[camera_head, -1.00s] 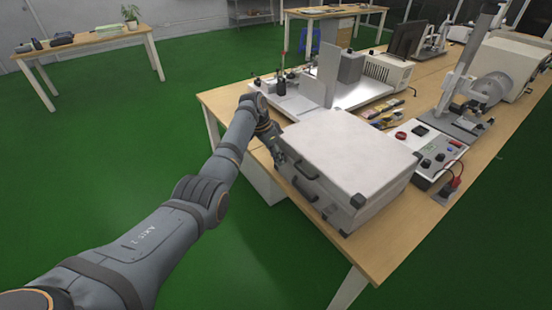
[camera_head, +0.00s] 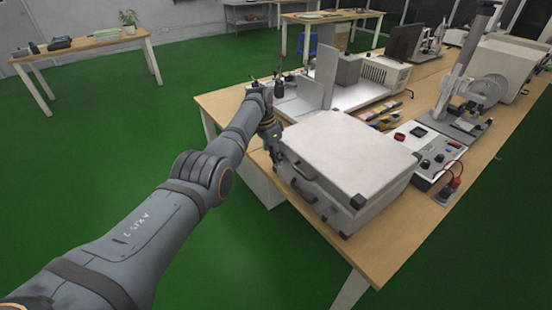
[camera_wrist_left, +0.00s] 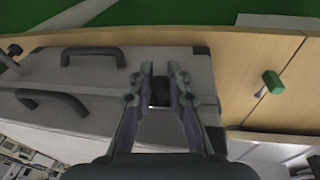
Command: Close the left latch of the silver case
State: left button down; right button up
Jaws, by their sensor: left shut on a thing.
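The silver case (camera_head: 350,155) lies shut-looking on the wooden table in the head view, with dark corner pieces and two dark handles on its front. The case (camera_wrist_left: 195,72) also fills the left and middle of the left wrist view, with a handle (camera_wrist_left: 92,56) at upper left. My left gripper (camera_head: 277,153) is at the case's left front corner. In the wrist view its fingertips (camera_wrist_left: 160,72) are close together over a small dark part, the left latch (camera_wrist_left: 160,92), which is mostly hidden between the fingers. My right gripper is out of view.
A red-buttoned control box (camera_head: 428,147) and small coloured parts (camera_head: 383,117) stand right of and behind the case. A metal fixture (camera_head: 325,80) stands behind it. Floor left of the table is free.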

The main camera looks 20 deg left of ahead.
pick_arm(q)
jog(key=c, duration=1.3)
grip_release()
jog(key=shift+d, duration=0.1)
jog(key=shift+r, duration=0.1)
jog(key=v, duration=1.2)
